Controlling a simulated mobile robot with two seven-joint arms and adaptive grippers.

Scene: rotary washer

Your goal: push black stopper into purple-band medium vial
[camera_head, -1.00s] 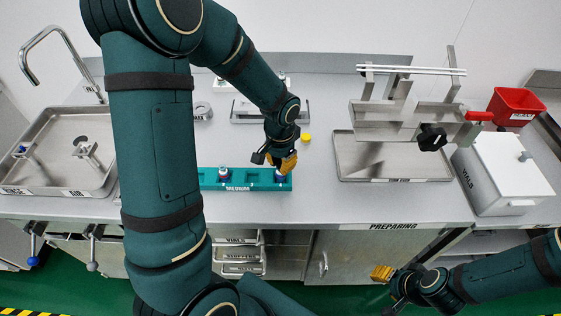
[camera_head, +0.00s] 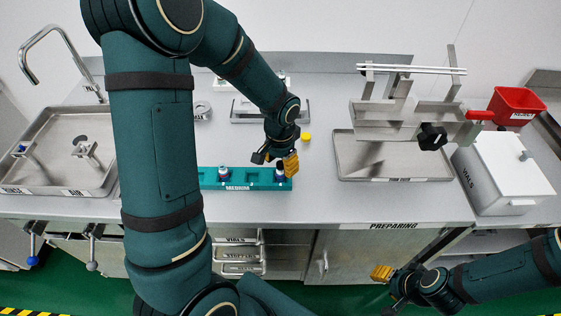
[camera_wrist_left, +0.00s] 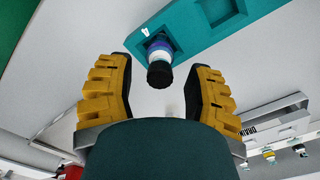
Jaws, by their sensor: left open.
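A medium vial (camera_wrist_left: 158,48) with a blue-purple band stands in the teal rack (camera_wrist_left: 200,30) in the left wrist view. A black stopper (camera_wrist_left: 160,75) sits at its top, with a pale part between band and stopper. I cannot tell how deep the stopper sits. In the head view this vial (camera_head: 281,178) is at the rack's right end, partly hidden by my left gripper (camera_head: 277,160). The left gripper's yellow fingers (camera_wrist_left: 156,80) are open, one on each side of the stopper, apart from it. My right gripper (camera_head: 387,280) is low at the right, its opening unclear.
Another vial (camera_head: 223,173) stands farther left in the rack. A yellow cap-like piece (camera_head: 306,137) lies behind the gripper. A metal tray (camera_head: 390,174) and stand (camera_head: 405,120) are to the right, a sink (camera_head: 55,150) to the left. The counter (camera_head: 345,205) in front is clear.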

